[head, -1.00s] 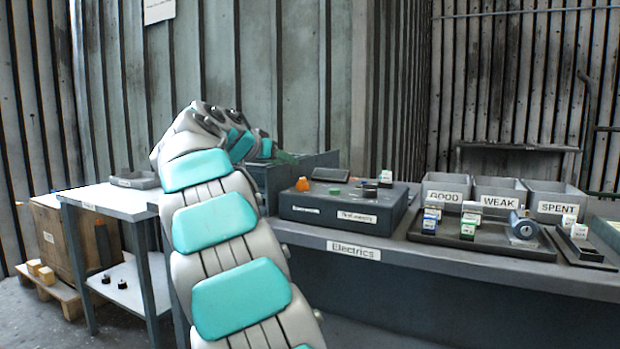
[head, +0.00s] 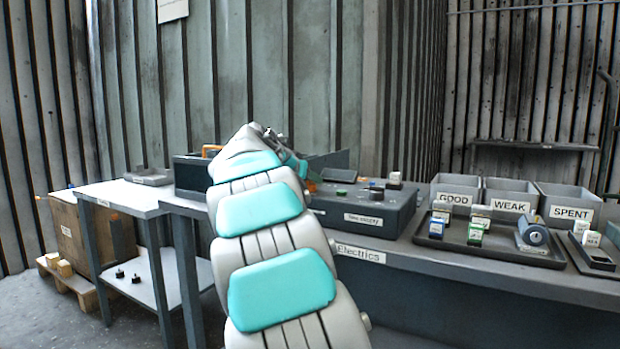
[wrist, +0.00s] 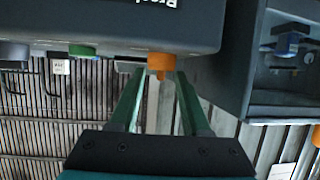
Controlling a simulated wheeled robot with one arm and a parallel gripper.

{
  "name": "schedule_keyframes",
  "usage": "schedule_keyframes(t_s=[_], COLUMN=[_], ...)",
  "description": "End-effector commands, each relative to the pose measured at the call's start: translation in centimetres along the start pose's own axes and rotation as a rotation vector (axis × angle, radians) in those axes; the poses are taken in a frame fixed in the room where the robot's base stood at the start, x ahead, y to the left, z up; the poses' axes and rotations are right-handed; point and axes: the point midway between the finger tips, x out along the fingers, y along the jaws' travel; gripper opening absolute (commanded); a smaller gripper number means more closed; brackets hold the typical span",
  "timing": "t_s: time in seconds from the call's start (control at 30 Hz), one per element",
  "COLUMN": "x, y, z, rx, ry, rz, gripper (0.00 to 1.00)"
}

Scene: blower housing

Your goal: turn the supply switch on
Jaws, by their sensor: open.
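The grey supply box (head: 400,215) stands on the electrics bench, with a "Test supply" label on its front. An orange knob, which looks like the switch, shows upside down on the box in the wrist view (wrist: 160,62). In the head view it is mostly hidden by my wrist. My gripper (wrist: 158,78) is open, its two green fingers pointing at the knob, one on either side of it in the picture. I cannot tell whether they touch it. A green button (wrist: 82,50) is beside the knob. In the head view my gripper is largely hidden behind my arm.
A tray of small labelled cells (head: 475,246) lies right of the box. Bins marked GOOD (head: 455,199), WEAK (head: 511,206) and SPENT (head: 571,213) stand behind it. An open dark bin (wrist: 285,100) is close by my gripper. A side table (head: 125,195) stands left.

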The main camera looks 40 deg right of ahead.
Motion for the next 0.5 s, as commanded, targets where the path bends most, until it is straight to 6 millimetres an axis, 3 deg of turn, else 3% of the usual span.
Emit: schedule_keyframes(t_s=[0.13, 0.37, 0.5], x=[1.41, 1.54, 1.52], y=[-0.07, -0.04, -0.04], z=[0.03, 0.02, 0.02], rx=[-0.001, 0.0, 0.0], ry=[-0.001, 0.001, 0.0], rz=[0.0, -0.001, 0.0], gripper=[0.48, 0.48, 0.34])
